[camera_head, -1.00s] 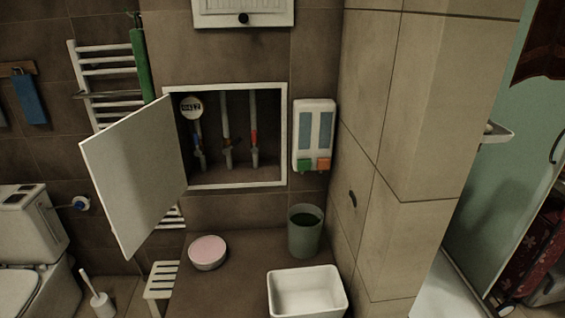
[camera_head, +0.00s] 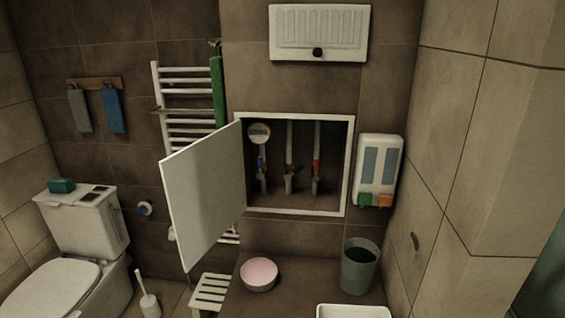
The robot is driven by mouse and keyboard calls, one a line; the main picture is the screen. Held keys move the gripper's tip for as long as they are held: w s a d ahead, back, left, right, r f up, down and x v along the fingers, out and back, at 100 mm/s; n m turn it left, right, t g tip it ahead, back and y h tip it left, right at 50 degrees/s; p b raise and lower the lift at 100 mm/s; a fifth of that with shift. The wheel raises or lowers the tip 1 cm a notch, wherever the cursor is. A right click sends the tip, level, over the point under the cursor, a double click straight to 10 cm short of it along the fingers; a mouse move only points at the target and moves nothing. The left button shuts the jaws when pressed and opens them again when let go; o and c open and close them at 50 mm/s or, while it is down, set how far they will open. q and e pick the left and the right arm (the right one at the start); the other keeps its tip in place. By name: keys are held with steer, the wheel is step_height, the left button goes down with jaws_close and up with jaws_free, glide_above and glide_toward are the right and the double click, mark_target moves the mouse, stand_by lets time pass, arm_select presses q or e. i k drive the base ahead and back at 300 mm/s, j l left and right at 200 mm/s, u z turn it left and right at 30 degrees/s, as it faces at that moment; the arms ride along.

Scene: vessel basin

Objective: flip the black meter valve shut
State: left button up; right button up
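An open wall niche (camera_head: 349,165) with a white frame holds three upright pipes. The left pipe carries a round white meter (camera_head: 259,134) and has a blue-marked fitting (camera_head: 261,163) below it. The middle pipe (camera_head: 290,150) has a small dark fitting with an orange spot. The right pipe (camera_head: 316,150) has a red-marked fitting. Which dark part is the black meter valve, and how its handle is turned, is too small and dark to tell. The white niche door (camera_head: 205,200) stands swung open to the left. Neither of my grippers is in view.
Below the niche, a ledge holds a pink-topped bowl (camera_head: 259,274), a grey-green bin (camera_head: 360,266) and a white basin (camera_head: 353,312). A slatted white stool (camera_head: 211,291) stands left of them. A dispenser (camera_head: 378,171) hangs right of the niche. A tiled wall closes off the right.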

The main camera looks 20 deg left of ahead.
mark_target(288, 175)
steer(key=j+z, duration=0.15)
steer(key=j, duration=0.4)
steer(key=j+z, duration=0.15)
steer(key=j, duration=0.4)
steer(key=j+z, duration=0.15)
steer(key=j, duration=0.4)
steer(key=k+j+z, duration=0.15)
steer(key=j, duration=0.4)
steer(key=j+z, duration=0.15)
steer(key=j, duration=0.4)
steer(key=l+u, duration=0.35)
steer(key=l, duration=0.15)
steer(key=k+l+u, duration=0.1)
steer(key=l+u, duration=0.3)
steer(key=k+l+u, duration=0.2)
steer(key=l+u, duration=0.15)
steer(key=l, duration=0.15)
